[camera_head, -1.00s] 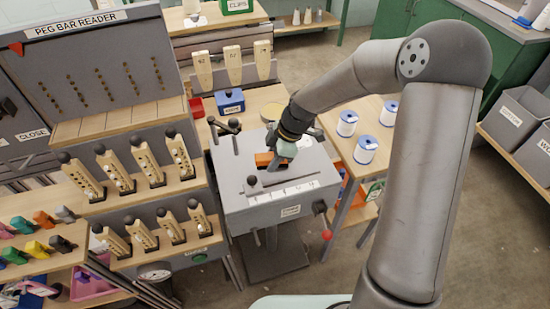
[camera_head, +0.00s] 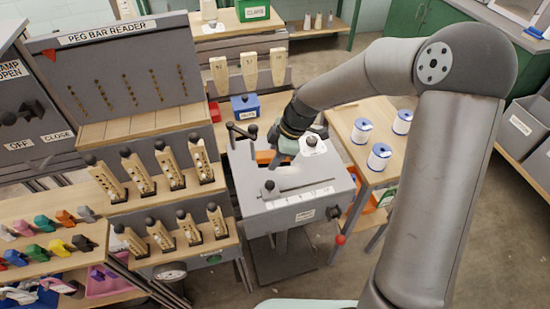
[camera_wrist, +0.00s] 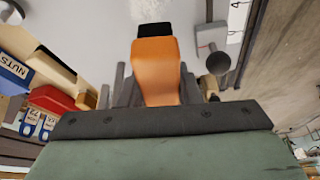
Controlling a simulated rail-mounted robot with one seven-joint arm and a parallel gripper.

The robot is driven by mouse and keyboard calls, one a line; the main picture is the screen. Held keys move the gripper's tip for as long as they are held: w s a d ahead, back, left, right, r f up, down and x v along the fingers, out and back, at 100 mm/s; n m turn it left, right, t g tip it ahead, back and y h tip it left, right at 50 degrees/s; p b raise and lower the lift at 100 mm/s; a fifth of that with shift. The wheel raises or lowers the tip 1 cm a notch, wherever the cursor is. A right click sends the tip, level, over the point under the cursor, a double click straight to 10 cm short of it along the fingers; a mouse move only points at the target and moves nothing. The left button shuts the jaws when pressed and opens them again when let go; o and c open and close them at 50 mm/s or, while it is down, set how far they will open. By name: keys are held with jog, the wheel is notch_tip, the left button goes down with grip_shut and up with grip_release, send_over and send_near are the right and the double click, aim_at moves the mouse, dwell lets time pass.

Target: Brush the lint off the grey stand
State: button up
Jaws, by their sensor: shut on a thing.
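The grey stand (camera_head: 300,181) has a flat top with a long slot and a white scale strip along its front. My gripper (camera_head: 276,158) is low over the rear part of the top. It is shut on a brush with an orange handle (camera_wrist: 158,65), also partly visible in the head view (camera_head: 264,157). Dark bristles (camera_wrist: 154,30) show at the far end of the brush in the wrist view. A white fuzzy patch of lint (camera_wrist: 152,9) lies just beyond the bristles on the pale grey surface. I cannot tell whether the bristles touch the surface.
A black-knobbed lever (camera_head: 242,132) stands at the stand's left rear, and a white piece with a black knob (camera_head: 313,145) at its right rear. A small black knob (camera_head: 269,186) rises near the slot. Pegged bars (camera_head: 138,175) stand left; blue-and-white spools (camera_head: 379,157) stand right.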

aim_at(271, 153)
jog(key=shift+r+p, duration=0.8)
jog(key=shift+r, duration=0.7)
